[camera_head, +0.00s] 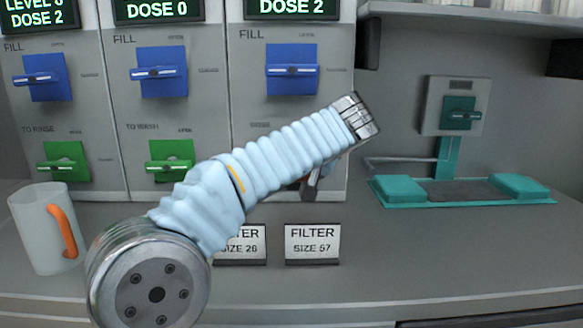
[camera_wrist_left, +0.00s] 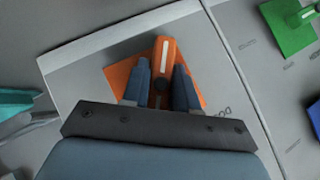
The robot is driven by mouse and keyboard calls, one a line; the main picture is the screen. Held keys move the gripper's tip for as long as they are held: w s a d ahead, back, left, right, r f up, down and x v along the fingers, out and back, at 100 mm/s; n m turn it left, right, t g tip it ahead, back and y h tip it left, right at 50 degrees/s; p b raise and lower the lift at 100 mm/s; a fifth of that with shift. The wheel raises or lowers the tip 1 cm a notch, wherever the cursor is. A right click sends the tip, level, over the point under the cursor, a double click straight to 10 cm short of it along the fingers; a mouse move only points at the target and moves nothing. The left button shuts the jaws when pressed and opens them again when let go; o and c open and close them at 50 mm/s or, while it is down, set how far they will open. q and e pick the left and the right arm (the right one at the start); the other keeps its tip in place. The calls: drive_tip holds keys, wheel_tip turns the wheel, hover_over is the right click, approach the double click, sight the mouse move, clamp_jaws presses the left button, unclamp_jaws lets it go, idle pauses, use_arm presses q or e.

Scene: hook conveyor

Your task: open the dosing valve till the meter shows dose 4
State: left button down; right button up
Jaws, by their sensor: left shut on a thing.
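An orange dosing valve handle (camera_wrist_left: 164,52) with a white stripe sits on an orange square plate (camera_wrist_left: 119,77) in the left wrist view. My left gripper (camera_wrist_left: 160,70) has its two fingers on either side of this handle and is shut on it. In the head view my left gripper (camera_head: 311,183) is mostly hidden behind my arm, low on the third grey panel, and the orange valve is hidden there too. The meter (camera_head: 291,8) above that panel reads DOSE 2. My right gripper is not in view.
Blue fill valves (camera_head: 292,70) and green valves (camera_head: 66,162) sit on the grey panels. A white mug (camera_head: 34,232) with an orange handle stands at left. Filter signs (camera_head: 312,245) stand on the counter. A teal stand (camera_head: 390,190) is at right. Other meters read DOSE 0 and DOSE 2.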

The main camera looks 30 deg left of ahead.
use_arm(q)
drive_tip(key=c, duration=1)
unclamp_jaws()
drive_tip(key=shift+o, duration=0.2)
drive_tip(key=p+v, duration=0.1)
drive_tip(key=v, duration=1.3)
drive_tip(key=shift+p, duration=0.35)
drive_tip(key=shift+f, duration=0.15)
